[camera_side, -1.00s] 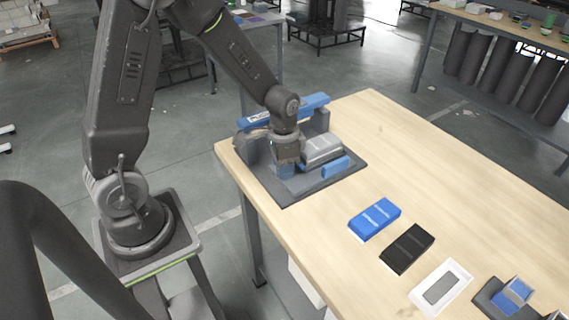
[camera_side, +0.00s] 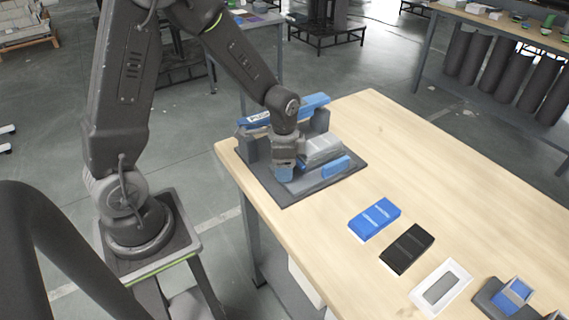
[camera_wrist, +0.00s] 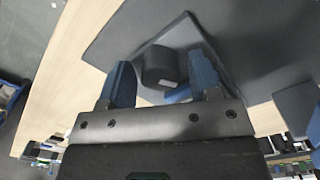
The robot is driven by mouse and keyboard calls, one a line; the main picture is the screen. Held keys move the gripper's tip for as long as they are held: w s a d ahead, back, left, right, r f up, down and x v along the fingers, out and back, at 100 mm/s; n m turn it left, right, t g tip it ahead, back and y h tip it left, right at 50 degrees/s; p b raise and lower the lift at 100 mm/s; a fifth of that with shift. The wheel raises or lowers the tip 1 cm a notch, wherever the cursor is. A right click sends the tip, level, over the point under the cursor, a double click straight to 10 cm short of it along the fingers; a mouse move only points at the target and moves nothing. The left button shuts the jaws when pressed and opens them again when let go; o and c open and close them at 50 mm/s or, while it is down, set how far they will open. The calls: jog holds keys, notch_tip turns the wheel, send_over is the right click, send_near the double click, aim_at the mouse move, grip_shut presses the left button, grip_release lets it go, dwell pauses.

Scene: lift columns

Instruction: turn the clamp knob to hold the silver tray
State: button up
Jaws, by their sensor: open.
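The clamp knob (camera_wrist: 160,66) shows in the wrist view as a dark, round-topped piece with a blue part (camera_wrist: 178,95) beside it. My gripper (camera_wrist: 162,80) is open, with one blue finger on each side of the knob. I cannot tell whether either finger touches it. In the side view my gripper (camera_side: 284,172) points down at the near left of the dark fixture plate (camera_side: 293,194), and the knob is hidden there. The silver tray (camera_side: 322,148) sits on the fixture, just right of my gripper.
A blue bar (camera_side: 316,103) runs across the back of the fixture, and a small blue block (camera_side: 336,167) is at its right. A blue case (camera_side: 374,219), a black case (camera_side: 407,249) and a white frame (camera_side: 441,287) lie toward the front.

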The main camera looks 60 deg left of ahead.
jog(key=shift+r, duration=0.1)
jog(key=shift+r, duration=3.4)
jog(key=n, duration=0.3)
jog(key=shift+r+n, duration=0.4)
jog(key=n, duration=0.2)
jog(key=r+n, duration=0.1)
jog(key=n, duration=0.2)
jog(key=shift+f, duration=4.4)
jog(key=c, duration=0.6)
